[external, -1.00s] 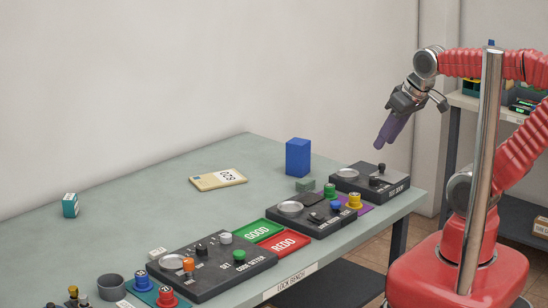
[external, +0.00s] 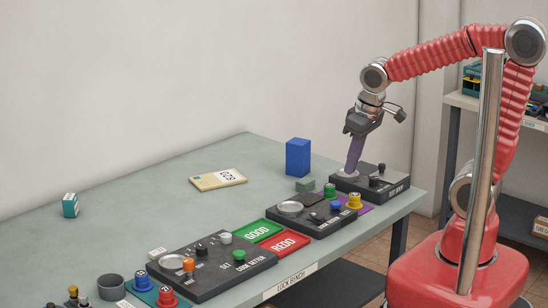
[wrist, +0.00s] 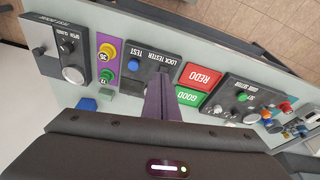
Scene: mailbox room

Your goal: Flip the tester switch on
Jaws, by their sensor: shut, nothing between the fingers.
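The lock tester (external: 305,226) is a dark box on the bench, with a round silver plate, a blue button (external: 335,205) and a flat black switch (external: 318,217) between them. In the wrist view the tester (wrist: 170,63) lies just beyond my fingertips, and my fingers hide part of it. The switch's position cannot be told. My gripper (external: 351,176) has purple fingers, shut and empty, pointing down. In the external view the tips overlap the plate of the far-right box; their height and any contact cannot be told. The fingers (wrist: 159,95) also show in the wrist view.
The far-right box (external: 385,190) has a black knob. Green and yellow cylinders (external: 355,200) stand on a purple mat beside the tester. The green GOOD tray (external: 257,230) and red REDO tray (external: 286,243) adjoin it. A blue block (external: 298,157) stands behind. The bench's back-left is mostly clear.

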